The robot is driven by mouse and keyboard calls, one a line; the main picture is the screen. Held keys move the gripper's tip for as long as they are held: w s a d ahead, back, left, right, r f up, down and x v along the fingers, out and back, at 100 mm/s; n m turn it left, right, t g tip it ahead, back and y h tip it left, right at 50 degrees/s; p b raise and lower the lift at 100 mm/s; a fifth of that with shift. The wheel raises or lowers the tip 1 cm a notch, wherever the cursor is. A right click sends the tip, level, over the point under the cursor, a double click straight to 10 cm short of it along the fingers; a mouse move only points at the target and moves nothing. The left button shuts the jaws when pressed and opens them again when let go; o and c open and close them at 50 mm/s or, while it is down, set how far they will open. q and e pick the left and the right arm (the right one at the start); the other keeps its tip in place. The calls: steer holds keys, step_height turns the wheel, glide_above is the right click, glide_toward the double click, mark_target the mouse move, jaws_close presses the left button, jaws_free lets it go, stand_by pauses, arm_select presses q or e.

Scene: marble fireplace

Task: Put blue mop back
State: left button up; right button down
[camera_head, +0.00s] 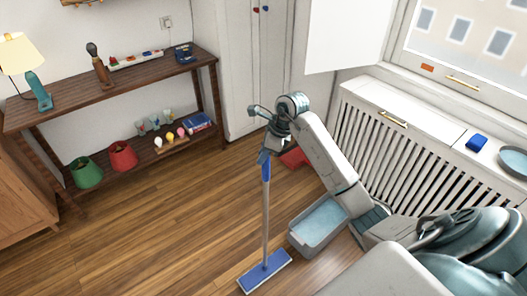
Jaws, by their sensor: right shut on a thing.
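The blue mop (265,215) stands nearly upright, with its flat blue head (264,271) at the wooden floor and its blue handle at the top. My right gripper (267,148) is at the top of the handle and is shut on it. My right arm reaches in from the lower right and hides part of the floor behind it. My left gripper is not in view.
A grey tub (319,226) with a light blue inside stands right of the mop. A red object (294,158) lies partly behind my arm. A wooden shelf table (120,84) stands at the left, a slatted radiator cover (405,140) at the right. The floor left of the mop is clear.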

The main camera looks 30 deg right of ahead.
steer(key=shift+f, duration=0.1)
steer(key=c, duration=1.2)
jaws_free()
steer(key=shift+b+v, duration=1.6)
steer(key=shift+v, duration=4.55)
steer(key=shift+a, duration=0.2)
